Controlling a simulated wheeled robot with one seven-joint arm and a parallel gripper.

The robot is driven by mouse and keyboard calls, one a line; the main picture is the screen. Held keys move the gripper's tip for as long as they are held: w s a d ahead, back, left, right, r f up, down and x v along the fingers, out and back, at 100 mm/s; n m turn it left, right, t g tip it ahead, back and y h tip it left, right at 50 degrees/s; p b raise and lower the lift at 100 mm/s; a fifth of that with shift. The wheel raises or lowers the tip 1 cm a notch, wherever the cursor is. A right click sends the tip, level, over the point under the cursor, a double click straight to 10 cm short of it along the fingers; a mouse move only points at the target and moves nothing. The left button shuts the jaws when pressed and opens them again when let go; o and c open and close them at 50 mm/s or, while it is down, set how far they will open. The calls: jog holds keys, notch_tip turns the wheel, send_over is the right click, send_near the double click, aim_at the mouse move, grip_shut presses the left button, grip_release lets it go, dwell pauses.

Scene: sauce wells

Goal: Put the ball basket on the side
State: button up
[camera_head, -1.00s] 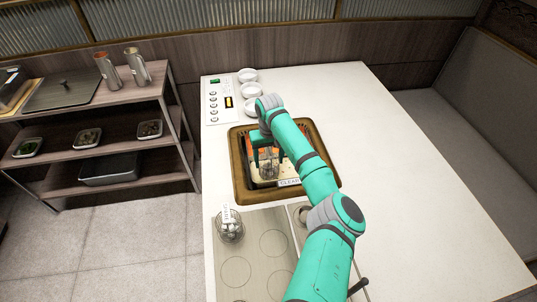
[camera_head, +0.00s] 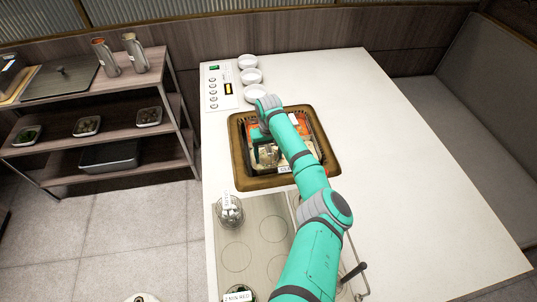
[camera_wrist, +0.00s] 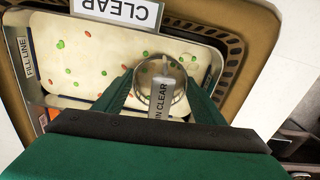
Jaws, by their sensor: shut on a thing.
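My gripper (camera_head: 266,151) is over the near part of the brown-rimmed pot (camera_head: 239,165) in the head view. In the wrist view my gripper (camera_wrist: 160,98) is shut on a round wire ball basket (camera_wrist: 176,84), whose upright tag reads "IN CLEAR". The ball basket is over the pale clear-broth compartment (camera_wrist: 82,62), which has green and red bits floating in it. I cannot tell whether its bottom touches the broth. A "CLEAR" label (camera_wrist: 117,9) stands at the compartment's edge. My arm hides part of the pot.
A second wire basket with a tag (camera_head: 230,213) stands on the marked side plate (camera_head: 240,232), left of my arm. Another tagged item (camera_head: 238,296) shows at the bottom edge. Several white bowls (camera_head: 251,76) stand behind the pot. The white table (camera_head: 420,190) is clear on the right.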

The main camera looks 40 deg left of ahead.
jog(key=shift+f, duration=0.3)
dwell(0.6)
jog(key=o, duration=1.6)
jog(key=shift+s+a, duration=0.1)
jog(key=shift+s+a, duration=0.1)
jog(key=shift+c, duration=0.7)
jog(key=shift+r, duration=0.1)
jog(key=shift+o, duration=0.8)
jog(key=shift+r, duration=0.4)
jog(key=shift+w+d+r, duration=0.1)
jog(key=shift+r, duration=2.4)
jog(key=shift+w+d+r, duration=0.1)
jog(key=shift+r, duration=2.4)
